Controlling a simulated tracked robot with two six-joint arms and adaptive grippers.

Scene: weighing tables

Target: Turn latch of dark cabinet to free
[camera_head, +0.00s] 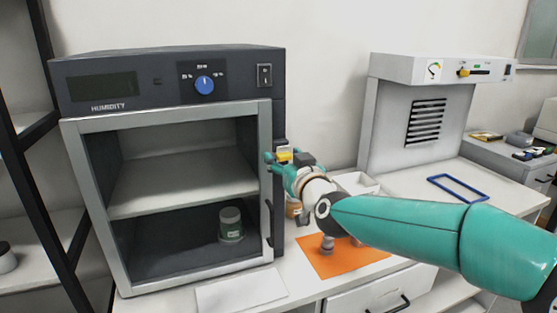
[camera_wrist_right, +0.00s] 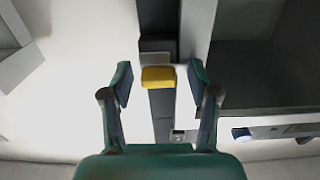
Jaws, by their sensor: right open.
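The dark cabinet (camera_head: 170,62), marked HUMIDITY, stands on the table at left, its grey-framed front (camera_head: 165,122) facing me. Its latch (camera_head: 284,153) has a yellow part and sits on the right side of the front; in the right wrist view the yellow latch (camera_wrist_right: 158,78) lies between the fingertips. My right gripper (camera_head: 272,160) is at the latch with its fingers open, one on each side; in the right wrist view the gripper (camera_wrist_right: 160,82) shows gaps to both fingers, so it does not grip. My left gripper is not in view.
A dark handle (camera_head: 268,222) is on the front below the latch. A jar (camera_head: 231,224) stands inside the cabinet. An orange mat (camera_head: 365,259) with a small metal weight (camera_head: 327,243) lies under my right arm. A white hood (camera_head: 440,68) stands at right, near a blue frame (camera_head: 458,188).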

